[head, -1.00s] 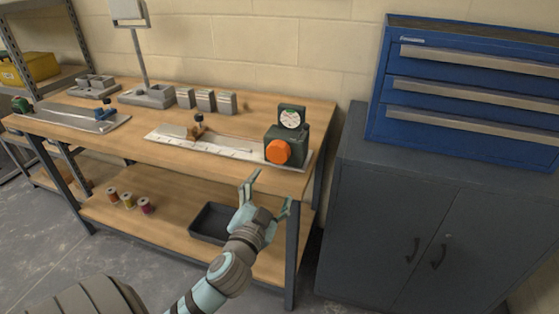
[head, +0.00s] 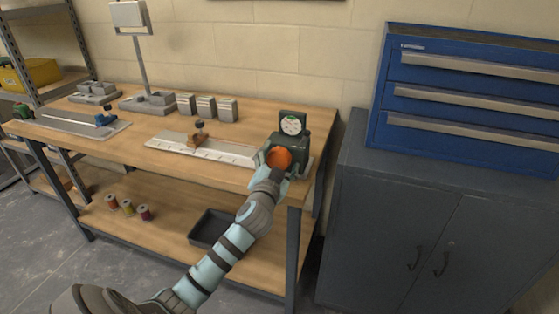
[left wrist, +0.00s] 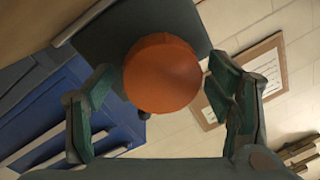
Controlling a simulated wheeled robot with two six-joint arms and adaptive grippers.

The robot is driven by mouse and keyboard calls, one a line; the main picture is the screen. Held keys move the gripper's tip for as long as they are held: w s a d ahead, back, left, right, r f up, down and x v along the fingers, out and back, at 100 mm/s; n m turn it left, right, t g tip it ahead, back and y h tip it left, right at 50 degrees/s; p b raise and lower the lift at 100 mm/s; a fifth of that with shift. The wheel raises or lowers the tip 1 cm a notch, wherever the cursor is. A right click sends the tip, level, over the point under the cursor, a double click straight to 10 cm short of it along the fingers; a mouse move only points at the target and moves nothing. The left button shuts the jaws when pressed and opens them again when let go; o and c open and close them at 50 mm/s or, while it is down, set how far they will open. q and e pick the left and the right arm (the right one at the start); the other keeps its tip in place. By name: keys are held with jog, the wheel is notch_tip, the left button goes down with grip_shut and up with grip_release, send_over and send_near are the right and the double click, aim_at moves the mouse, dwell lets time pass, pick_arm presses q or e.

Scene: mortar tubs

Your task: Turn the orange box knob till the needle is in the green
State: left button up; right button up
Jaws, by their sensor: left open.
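The orange knob (head: 280,158) is on the front of a dark green box (head: 291,141) at the right end of the workbench. A round white dial (head: 292,125) stands on top of the box; its needle and green zone are too small to read. My left gripper (head: 270,166) is at the knob, partly in front of it. In the left wrist view the orange knob (left wrist: 163,74) lies between the open fingers of the left gripper (left wrist: 160,105), with a gap on each side. My right gripper is not in view.
The workbench (head: 150,133) holds a white ruled plate (head: 205,149) left of the box and several grey blocks behind. A grey cabinet (head: 430,220) with a blue drawer chest (head: 470,95) stands at the right. A dark tray (head: 208,228) and spools are on the lower shelf.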

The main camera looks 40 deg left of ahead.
pick_arm(q)
jog(key=c, duration=1.2)
jog(key=m+p, duration=0.1)
jog(key=m, duration=0.2)
jog(key=m+p, duration=0.1)
jog(key=m, duration=0.4)
jog(key=shift+f+t, duration=0.2)
jog(key=shift+t, duration=0.2)
jog(key=shift+m, duration=0.3)
jog(key=o, duration=1.2)
